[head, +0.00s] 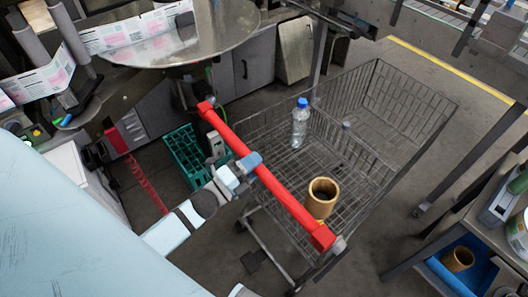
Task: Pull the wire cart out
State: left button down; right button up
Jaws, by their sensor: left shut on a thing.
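The wire cart (408,108) stands in the middle to right of the head view, upright on the grey floor. Its red handle bar (285,197) runs diagonally along its near left side. My left gripper (251,163) is shut on this bar, a little above its middle. A clear bottle with a blue cap (300,123) stands in the basket. A brown cardboard core (322,193) is at the basket's near end, beside the handle. My right gripper does not show.
A labelling machine with a round metal table (215,35) stands behind the cart at the upper left. A green crate (182,158) is on the floor left of the cart. A shelf with a blue bin (453,272) stands at the lower right. Floor is clear between cart and shelf.

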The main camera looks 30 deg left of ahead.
pick_arm(q)
jog(key=shift+s+a, duration=0.25)
jog(key=shift+s, duration=0.4)
jog(key=c, duration=0.8)
grip_release()
jog(key=shift+f, duration=0.1)
jog(key=b+v, duration=0.2)
jog(key=v, duration=1.1)
jog(key=shift+s+a+b, duration=0.15)
jog(key=shift+s+b, duration=0.2)
